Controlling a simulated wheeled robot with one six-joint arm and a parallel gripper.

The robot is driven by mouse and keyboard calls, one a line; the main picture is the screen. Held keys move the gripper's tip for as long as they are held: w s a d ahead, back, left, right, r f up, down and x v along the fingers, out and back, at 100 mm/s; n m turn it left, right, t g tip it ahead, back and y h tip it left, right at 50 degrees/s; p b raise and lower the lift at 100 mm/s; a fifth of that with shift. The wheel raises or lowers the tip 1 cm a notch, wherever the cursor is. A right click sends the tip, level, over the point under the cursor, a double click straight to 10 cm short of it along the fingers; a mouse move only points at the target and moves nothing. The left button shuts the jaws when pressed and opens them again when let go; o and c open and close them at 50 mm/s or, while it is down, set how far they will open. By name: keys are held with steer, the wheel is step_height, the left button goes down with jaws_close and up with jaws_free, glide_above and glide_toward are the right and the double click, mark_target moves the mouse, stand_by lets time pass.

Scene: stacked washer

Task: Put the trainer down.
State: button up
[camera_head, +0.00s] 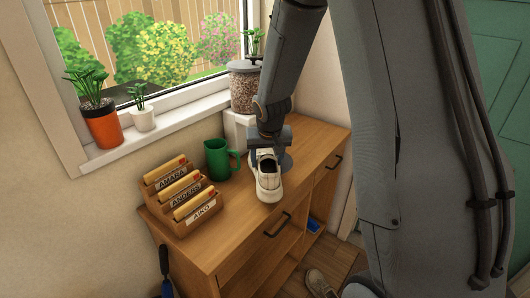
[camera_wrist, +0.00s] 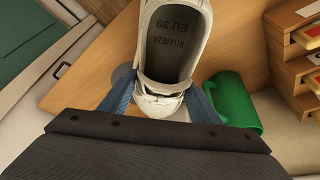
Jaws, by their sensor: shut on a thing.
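The trainer (camera_head: 267,180) is cream-white with a dark insole. In the head view it is upright over the wooden cabinet top (camera_head: 240,205), right of the green jug; I cannot tell whether its sole touches the wood. My gripper (camera_head: 268,148) comes down from above and is shut on the trainer's far end. In the wrist view the trainer (camera_wrist: 176,45) shows its insole marked "EU 39", with the blue fingers of my gripper (camera_wrist: 160,100) on either side of the shoe's end. The sole is hidden.
A green jug (camera_head: 219,159) and a wooden letter rack (camera_head: 184,197) stand left of the trainer. A jar of pellets (camera_head: 243,86) is behind. Potted plants (camera_head: 100,122) line the window sill. The cabinet top is bare to the right. Another shoe (camera_head: 320,283) is on the floor.

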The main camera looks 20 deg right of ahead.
mark_target(264, 150)
steer(key=w+p, duration=0.1)
steer(key=w, duration=0.2)
steer(key=w+d+p, duration=0.1)
steer(key=w, duration=0.2)
steer(key=shift+w+d, duration=0.15)
steer(key=shift+w, duration=0.15)
steer(key=shift+f+p, duration=0.6)
steer(key=shift+f, duration=1.15)
steer(key=o, duration=1.5)
